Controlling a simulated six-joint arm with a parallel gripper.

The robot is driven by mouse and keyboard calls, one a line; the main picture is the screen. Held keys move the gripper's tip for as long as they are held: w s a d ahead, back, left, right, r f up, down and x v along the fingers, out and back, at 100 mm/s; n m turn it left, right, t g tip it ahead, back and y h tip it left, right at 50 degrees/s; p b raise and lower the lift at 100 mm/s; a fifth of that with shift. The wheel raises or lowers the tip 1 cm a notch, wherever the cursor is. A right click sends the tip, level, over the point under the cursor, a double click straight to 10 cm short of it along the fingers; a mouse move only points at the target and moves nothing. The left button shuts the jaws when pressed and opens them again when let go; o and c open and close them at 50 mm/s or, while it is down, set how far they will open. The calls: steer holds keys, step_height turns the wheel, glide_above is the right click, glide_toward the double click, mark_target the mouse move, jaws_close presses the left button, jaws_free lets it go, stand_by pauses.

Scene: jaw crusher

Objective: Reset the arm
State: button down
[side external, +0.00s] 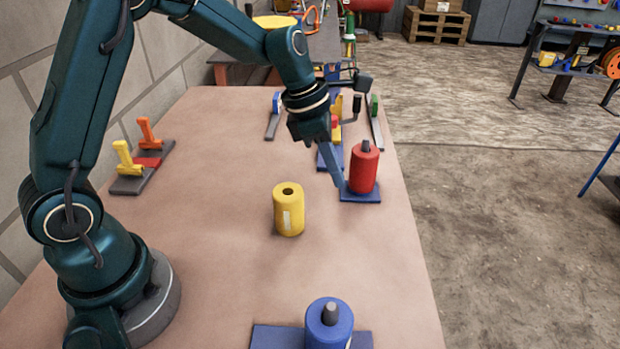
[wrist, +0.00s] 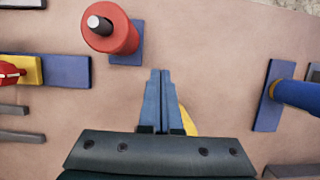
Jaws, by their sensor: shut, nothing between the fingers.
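My gripper (side external: 340,182) reaches down over the table beside the red cylinder (side external: 363,166). Its fingers (wrist: 160,75) are together in the wrist view with nothing between them. The red cylinder stands upright on a blue base with a grey peg tip showing at its top; it also shows at the upper left of the wrist view (wrist: 117,34). I cannot tell from the side view whether the fingertips touch the blue base (side external: 360,196); in the wrist view they appear apart from it.
A yellow cylinder (side external: 289,210) stands on the table, partly hidden behind my gripper in the wrist view. A blue cylinder (side external: 329,324) stands on a blue base at the front. Levers with orange (side external: 149,132) and yellow (side external: 127,158) handles sit by the wall. The table's right front is bare.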

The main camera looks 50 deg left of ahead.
steer(key=s+a+r, duration=0.2)
steer(key=r, duration=0.1)
steer(key=shift+s+a, duration=0.25)
steer(key=shift+s, duration=0.05)
steer(key=s+d+r+m+t+y, duration=0.1)
steer(key=s+d+r+m+t, duration=0.2)
steer(key=s+r+m, duration=0.5)
steer(key=s+a+f+m+y, duration=0.1)
steer(key=s+m, duration=0.8)
steer(key=m, duration=1)
steer(key=shift+a+f+y, duration=0.4)
steer(key=shift+a+f, duration=0.4)
steer(key=shift+a, duration=0.05)
steer(key=shift+s, duration=0.1)
